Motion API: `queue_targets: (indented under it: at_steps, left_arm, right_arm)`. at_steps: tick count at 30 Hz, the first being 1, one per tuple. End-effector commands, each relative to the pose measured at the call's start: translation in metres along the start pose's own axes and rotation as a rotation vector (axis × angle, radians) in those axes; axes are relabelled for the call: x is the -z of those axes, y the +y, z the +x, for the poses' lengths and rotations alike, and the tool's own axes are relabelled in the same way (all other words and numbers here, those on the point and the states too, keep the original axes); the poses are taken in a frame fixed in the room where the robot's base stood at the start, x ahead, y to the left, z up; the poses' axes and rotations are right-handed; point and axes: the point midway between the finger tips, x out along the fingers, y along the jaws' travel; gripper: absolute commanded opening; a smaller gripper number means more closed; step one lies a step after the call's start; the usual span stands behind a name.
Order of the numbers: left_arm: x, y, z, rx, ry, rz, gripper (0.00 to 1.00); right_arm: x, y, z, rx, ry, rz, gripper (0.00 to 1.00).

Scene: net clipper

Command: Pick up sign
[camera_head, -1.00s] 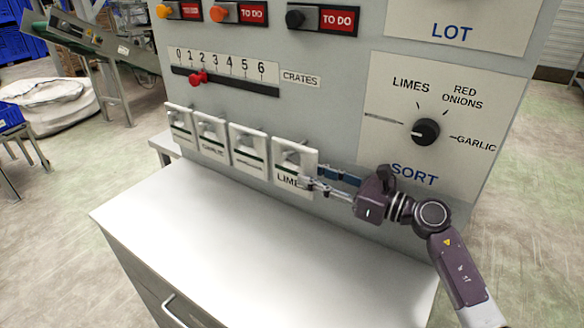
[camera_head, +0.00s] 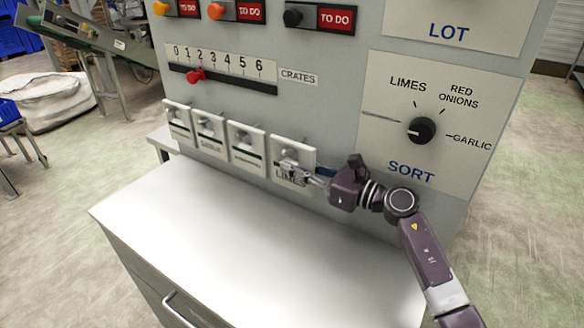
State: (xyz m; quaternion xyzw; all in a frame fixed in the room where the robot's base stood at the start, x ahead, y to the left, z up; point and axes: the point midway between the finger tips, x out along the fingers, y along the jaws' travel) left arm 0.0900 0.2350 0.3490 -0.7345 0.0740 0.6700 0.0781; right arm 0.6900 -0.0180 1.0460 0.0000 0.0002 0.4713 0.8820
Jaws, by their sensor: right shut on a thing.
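Several white signs hang in a row on the grey panel, above the counter. The rightmost sign (camera_head: 304,155) reads LIMES, partly covered by my gripper. The others, a sign (camera_head: 247,153), a sign (camera_head: 211,146) and a sign (camera_head: 178,131), hang to its left with small or blurred lettering. My right gripper (camera_head: 296,172) reaches in from the right and is shut on the LIMES sign at its lower right part. The sign still hangs in the row against the panel. My left gripper is not in view.
A white counter (camera_head: 230,240) juts out below the signs and is clear. Above are a red slider (camera_head: 195,76) on a numbered scale and several TO DO labels. A black SORT knob (camera_head: 422,130) sits to the right, above my right arm.

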Motion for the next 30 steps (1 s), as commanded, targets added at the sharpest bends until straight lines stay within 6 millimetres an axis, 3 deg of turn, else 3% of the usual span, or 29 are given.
queue_targets:
  at_steps: [10,16,23,30]
  left_arm:
    - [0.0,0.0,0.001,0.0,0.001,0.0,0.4]
    - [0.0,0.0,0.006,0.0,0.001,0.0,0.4]
    - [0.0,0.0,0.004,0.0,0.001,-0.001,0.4]
    - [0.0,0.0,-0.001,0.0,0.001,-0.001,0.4]
  right_arm:
    - [-0.002,0.0,0.0,0.0,-0.001,-0.001,0.0]
    - [-0.017,0.001,0.0,-0.001,-0.001,-0.005,0.0]
    - [-0.014,0.043,0.0,-0.004,0.001,-0.003,0.0]
    - [-0.016,0.106,0.0,-0.005,0.0,0.001,0.0]
